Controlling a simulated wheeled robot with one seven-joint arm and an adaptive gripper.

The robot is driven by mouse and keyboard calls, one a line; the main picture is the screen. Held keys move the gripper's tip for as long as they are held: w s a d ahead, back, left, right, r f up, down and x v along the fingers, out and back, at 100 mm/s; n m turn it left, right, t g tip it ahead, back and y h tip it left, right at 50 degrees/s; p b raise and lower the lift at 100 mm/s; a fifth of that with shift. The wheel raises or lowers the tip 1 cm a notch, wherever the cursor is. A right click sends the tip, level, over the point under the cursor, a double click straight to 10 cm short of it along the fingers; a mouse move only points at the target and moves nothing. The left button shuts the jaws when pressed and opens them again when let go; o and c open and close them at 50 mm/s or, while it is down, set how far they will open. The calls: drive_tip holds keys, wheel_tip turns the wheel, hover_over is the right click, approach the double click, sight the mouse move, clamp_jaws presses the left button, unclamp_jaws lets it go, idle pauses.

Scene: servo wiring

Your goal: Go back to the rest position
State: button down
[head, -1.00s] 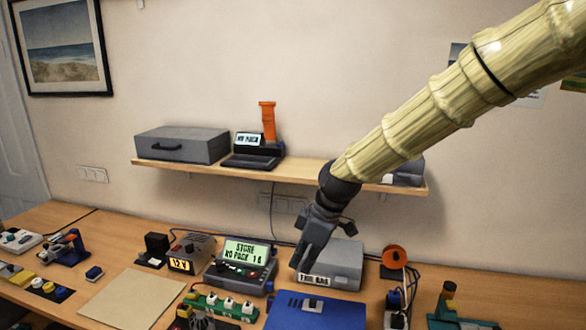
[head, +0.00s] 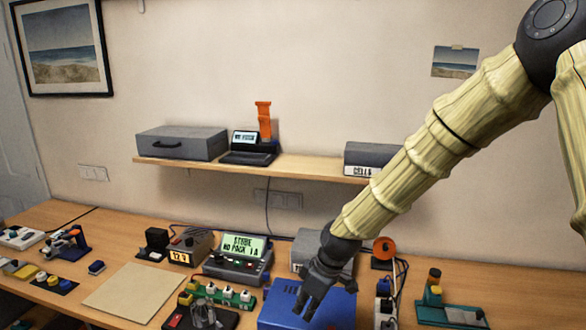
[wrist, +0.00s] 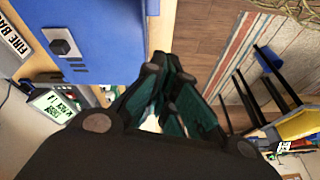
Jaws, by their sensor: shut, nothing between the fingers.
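My gripper (head: 312,298) hangs at the end of my arm in the head view, over the blue case (head: 285,312) near the front of the bench. In the wrist view my gripper (wrist: 165,95) has its fingers close together with nothing held. The blue case also fills the upper left of the wrist view (wrist: 105,35), apart from the fingers. Floor and a striped rug (wrist: 240,50) show beyond the fingertips.
The tester with a green screen (head: 240,255), a grey box (head: 305,250) and an orange spool (head: 385,248) stand behind on the bench (head: 520,290). A shelf (head: 310,167) runs along the wall. A bare mat (head: 135,292) lies to the left.

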drive_tip(key=s+d+f+m, duration=0.25)
drive_tip(key=s+f, duration=0.25)
drive_tip(key=f, duration=0.3)
drive_tip(key=s+d+f+m+h, duration=0.1)
drive_tip(key=s+d+f+m, duration=0.15)
drive_tip(key=s+f, duration=0.4)
drive_tip(key=s+d+f+m, duration=0.2)
drive_tip(key=s+d+f, duration=0.15)
drive_tip(key=f, duration=0.65)
drive_tip(key=s+d+f+m+h, duration=0.1)
drive_tip(key=s+d+f+m, duration=0.2)
drive_tip(key=s, duration=0.4)
drive_tip(key=s+d+f+m+g+h, duration=0.1)
drive_tip(key=s+d+f, duration=0.25)
drive_tip(key=s, duration=0.35)
drive_tip(key=s+d+f+m+h, duration=0.1)
drive_tip(key=s+d+f+m, duration=0.15)
drive_tip(key=s+d, duration=0.3)
wheel_tip(320, 180, down, 11)
drive_tip(key=b, duration=1)
drive_tip(key=shift+s+a+r+n, duration=0.15)
drive_tip(key=shift+s+a+n, duration=0.2)
